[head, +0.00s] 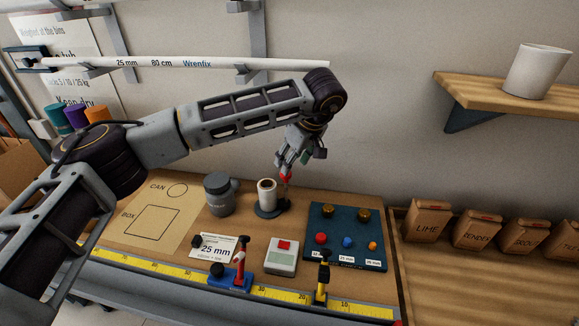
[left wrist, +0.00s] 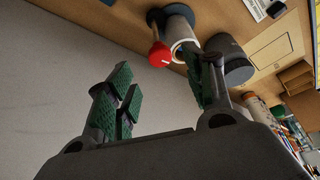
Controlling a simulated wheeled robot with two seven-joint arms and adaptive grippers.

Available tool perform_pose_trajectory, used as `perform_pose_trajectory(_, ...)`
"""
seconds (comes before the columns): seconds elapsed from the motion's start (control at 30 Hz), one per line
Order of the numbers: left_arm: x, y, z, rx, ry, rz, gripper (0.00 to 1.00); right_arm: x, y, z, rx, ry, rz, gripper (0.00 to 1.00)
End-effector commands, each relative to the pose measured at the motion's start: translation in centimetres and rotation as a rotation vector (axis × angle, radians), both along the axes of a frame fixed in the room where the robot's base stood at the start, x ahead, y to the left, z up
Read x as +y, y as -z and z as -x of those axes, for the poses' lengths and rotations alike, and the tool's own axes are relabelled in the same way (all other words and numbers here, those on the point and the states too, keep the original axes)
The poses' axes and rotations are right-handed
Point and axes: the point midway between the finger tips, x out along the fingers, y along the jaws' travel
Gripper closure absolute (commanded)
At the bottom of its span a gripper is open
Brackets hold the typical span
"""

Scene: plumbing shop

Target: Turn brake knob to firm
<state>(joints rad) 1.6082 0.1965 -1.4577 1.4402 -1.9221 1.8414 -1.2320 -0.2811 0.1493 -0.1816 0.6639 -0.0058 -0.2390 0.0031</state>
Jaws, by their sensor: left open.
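The red brake knob (head: 286,177) sits on a post beside a white roll (head: 267,193) on a dark round base (head: 268,210). In the left wrist view the knob (left wrist: 160,54) is round, with a small white mark on its face. I cannot read any setting there. My left gripper (head: 288,163) points down just above the knob in the head view. In the left wrist view its green-padded fingers (left wrist: 165,88) are apart with nothing between them. The knob shows beyond the fingertips, nearer the right finger. My right gripper is in neither view.
A grey mug (head: 219,194) stands left of the roll. A dark blue panel (head: 346,256) with coloured knobs lies to the right. A small grey box with a red button (head: 281,257) and two clamps stand in front. A white pipe (head: 200,64) runs along the wall behind my arm.

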Motion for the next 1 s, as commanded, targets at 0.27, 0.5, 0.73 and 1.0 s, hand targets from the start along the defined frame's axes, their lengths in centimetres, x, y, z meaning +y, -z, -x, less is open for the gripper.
perform_pose_trajectory(0.27, -1.1, -3.8, 1.1, -0.003, 0.000, 0.002, 0.48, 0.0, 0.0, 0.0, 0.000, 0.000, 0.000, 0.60)
perform_pose_trajectory(0.5, -1.5, -5.4, 1.6, -0.002, -0.001, 0.001, 0.48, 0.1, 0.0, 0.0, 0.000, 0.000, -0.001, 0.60)
perform_pose_trajectory(0.73, -1.6, -5.7, 1.7, -0.001, -0.001, 0.001, 0.48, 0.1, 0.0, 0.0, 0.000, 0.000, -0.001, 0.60)
perform_pose_trajectory(1.0, -1.8, -5.7, 1.8, -0.001, -0.001, 0.009, 0.48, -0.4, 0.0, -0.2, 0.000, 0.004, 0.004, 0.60)
